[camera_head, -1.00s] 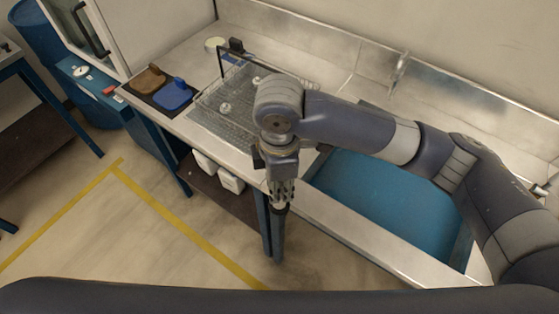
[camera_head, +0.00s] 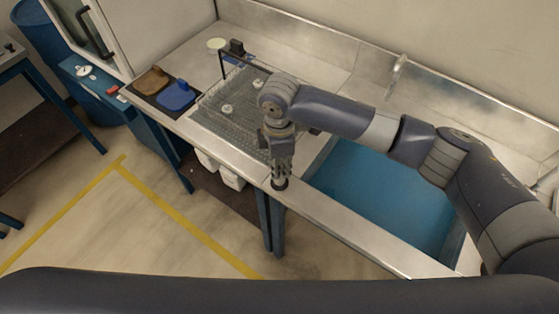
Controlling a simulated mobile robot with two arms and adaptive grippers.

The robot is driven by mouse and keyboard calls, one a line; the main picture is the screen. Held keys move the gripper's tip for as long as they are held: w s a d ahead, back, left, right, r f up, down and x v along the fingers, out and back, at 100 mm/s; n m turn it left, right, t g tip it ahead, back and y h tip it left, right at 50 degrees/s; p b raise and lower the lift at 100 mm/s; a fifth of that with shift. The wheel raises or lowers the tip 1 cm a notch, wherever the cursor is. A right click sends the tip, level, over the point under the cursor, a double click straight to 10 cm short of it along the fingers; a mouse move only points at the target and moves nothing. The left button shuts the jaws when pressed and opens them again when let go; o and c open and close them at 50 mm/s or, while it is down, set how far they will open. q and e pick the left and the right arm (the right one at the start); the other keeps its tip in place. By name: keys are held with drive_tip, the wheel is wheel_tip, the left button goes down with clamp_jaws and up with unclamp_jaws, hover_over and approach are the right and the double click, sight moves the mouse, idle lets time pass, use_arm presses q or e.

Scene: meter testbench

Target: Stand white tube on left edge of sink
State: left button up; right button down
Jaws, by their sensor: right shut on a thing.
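The sink (camera_head: 390,200) is a blue basin set in the steel counter. Its left edge (camera_head: 318,158) lies just right of my right gripper (camera_head: 280,180). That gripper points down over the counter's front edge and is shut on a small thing. Only a dark round end shows at the fingertips; the fingers hide the rest, so I cannot tell whether this is the white tube. No white tube shows clearly elsewhere. My left gripper is not in view.
A mesh rack (camera_head: 225,118) with small clear pieces stands left of my gripper. Brown (camera_head: 151,80) and blue (camera_head: 176,95) items lie on a dark mat farther left. A faucet (camera_head: 397,75) rises behind the sink. White containers (camera_head: 231,179) sit on the shelf below.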

drive_tip(key=shift+f, duration=0.1)
drive_tip(key=c, duration=1.3)
unclamp_jaws()
drive_tip(key=shift+c, duration=0.2)
wheel_tip(320, 180, up, 12)
drive_tip(key=b, duration=0.3)
drive_tip(key=shift+f, duration=0.25)
drive_tip(key=shift+r, duration=0.4)
drive_tip(key=shift+f, duration=0.1)
